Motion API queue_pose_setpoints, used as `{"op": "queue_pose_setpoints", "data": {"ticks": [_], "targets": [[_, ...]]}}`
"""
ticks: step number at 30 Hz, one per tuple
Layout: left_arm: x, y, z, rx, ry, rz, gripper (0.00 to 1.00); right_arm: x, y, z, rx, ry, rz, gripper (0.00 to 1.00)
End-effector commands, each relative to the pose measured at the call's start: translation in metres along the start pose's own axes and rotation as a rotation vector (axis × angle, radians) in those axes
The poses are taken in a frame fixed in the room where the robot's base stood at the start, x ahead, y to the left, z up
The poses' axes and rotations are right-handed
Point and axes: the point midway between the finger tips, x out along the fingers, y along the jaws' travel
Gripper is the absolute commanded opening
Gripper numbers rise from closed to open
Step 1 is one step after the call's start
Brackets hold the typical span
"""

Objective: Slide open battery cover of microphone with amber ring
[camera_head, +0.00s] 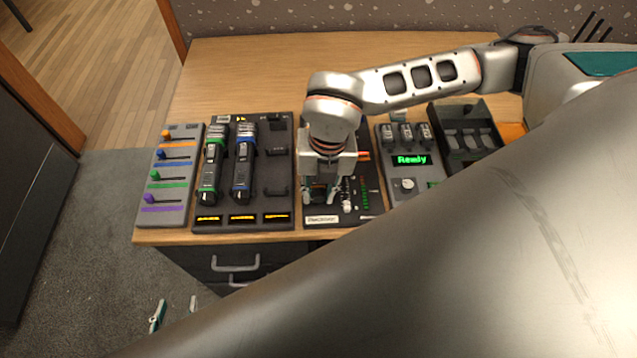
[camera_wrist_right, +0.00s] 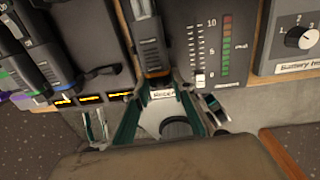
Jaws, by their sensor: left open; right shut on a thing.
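My right gripper (camera_wrist_right: 160,88) is shut on a dark microphone (camera_wrist_right: 152,45), which extends away from its fingers above the receiver panel. In the head view my right gripper (camera_head: 330,192) is over the receiver panel (camera_head: 322,219), and my arm hides most of the held microphone. The battery cover's state cannot be told. A green-ringed microphone (camera_head: 209,172) and a blue-ringed microphone (camera_head: 243,168) lie in the rack (camera_head: 262,205); its third slot is empty. My left gripper (camera_head: 175,312) is open and empty, low in front of the desk.
A fader board (camera_head: 170,218) with coloured sliders stands at the far left. A battery tester (camera_head: 411,160) reading "Ready" and a dark tray (camera_head: 480,112) stand at the right. A drawer handle (camera_head: 236,267) sticks out in front. The back of the desk (camera_head: 250,70) is clear.

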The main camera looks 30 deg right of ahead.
Motion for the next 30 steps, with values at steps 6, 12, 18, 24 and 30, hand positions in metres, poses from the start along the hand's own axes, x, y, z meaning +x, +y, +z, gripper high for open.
{"op": "queue_pose_setpoints", "data": {"ticks": [6,12,18,24,30], "targets": [[-0.001,0.0,-0.001,0.0,0.0,0.0,0.42,0.0,0.0,-0.009,-0.001,0.004,-0.001,0.04],[-0.001,0.0,-0.001,0.0,0.0,0.0,0.42,0.0,0.0,-0.015,-0.002,0.003,-0.001,0.04],[-0.001,0.0,-0.001,0.0,0.0,0.0,0.42,0.0,0.0,-0.022,-0.002,0.004,-0.001,0.04],[-0.001,0.0,-0.002,0.0,0.0,0.0,0.42,0.0,0.0,-0.027,-0.002,0.003,-0.001,0.04],[-0.001,0.0,-0.001,0.0,0.0,0.0,0.42,0.0,0.0,-0.028,-0.001,0.002,0.0,0.43]]}}
